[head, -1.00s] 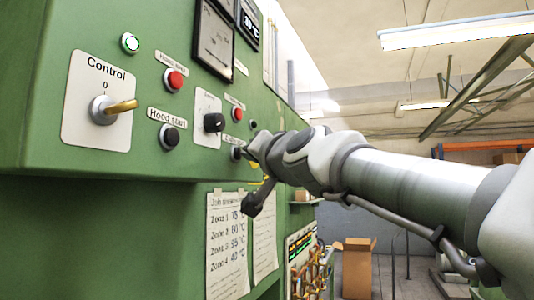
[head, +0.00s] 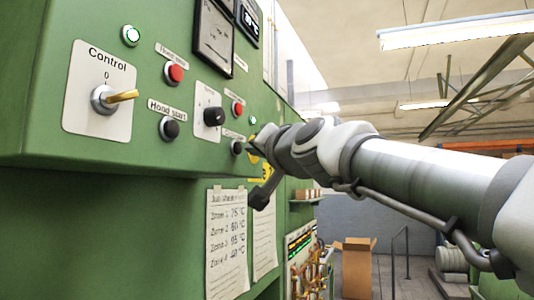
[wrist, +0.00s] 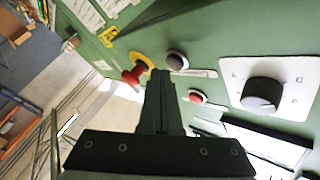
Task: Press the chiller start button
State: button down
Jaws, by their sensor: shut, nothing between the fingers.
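The chiller start button is a black round button (head: 237,147) under a small label on the green panel, below a red button (head: 237,110). In the wrist view the black button (wrist: 177,60) sits just beyond and right of my fingertips. My gripper (head: 251,153) is shut and empty, right beside the button in the head view, its fingers pointing at the panel. It also shows in the wrist view (wrist: 158,74), with its fingers together. The button looks clear of the fingers; its depth of press cannot be told.
A red emergency stop on a yellow disc (wrist: 135,75) is close left of my fingertips. A black selector knob (head: 213,117), the hood start button (head: 169,129) and the Control switch (head: 112,98) are further left on the panel. Papers (head: 226,240) hang below.

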jog(key=shift+s+d+b, duration=0.3)
jog(key=shift+d+b, duration=0.25)
jog(key=shift+d, duration=0.25)
jog(key=shift+s+d+b, duration=0.25)
jog(key=shift+d+b, duration=0.35)
jog(key=shift+d, duration=0.2)
jog(key=shift+s+d+b, duration=0.3)
jog(key=shift+d+b, duration=0.25)
jog(key=shift+d, duration=0.25)
jog(key=shift+f, duration=0.1)
